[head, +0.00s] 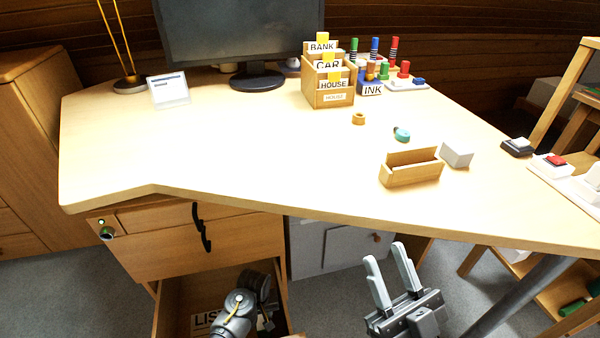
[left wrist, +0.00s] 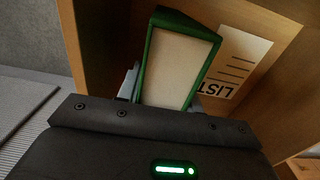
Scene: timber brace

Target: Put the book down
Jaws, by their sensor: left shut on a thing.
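The book (left wrist: 178,68) has a green cover and cream page edges and shows in the left wrist view. My left gripper (left wrist: 160,98) is shut on it, and the book points down into the open drawer. In the head view my left gripper (head: 264,290) is over the open lower drawer (head: 183,290) under the desk; the book is not visible there. I cannot tell whether the book touches the drawer floor. My right gripper (head: 385,254) is open and empty before the desk.
The desk (head: 250,150) holds a monitor (head: 238,35), a card box (head: 328,88), a small wooden holder (head: 411,172), a grey block (head: 457,154) and stamps. Its front middle is clear. The drawer walls (left wrist: 88,50) stand close around my left gripper.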

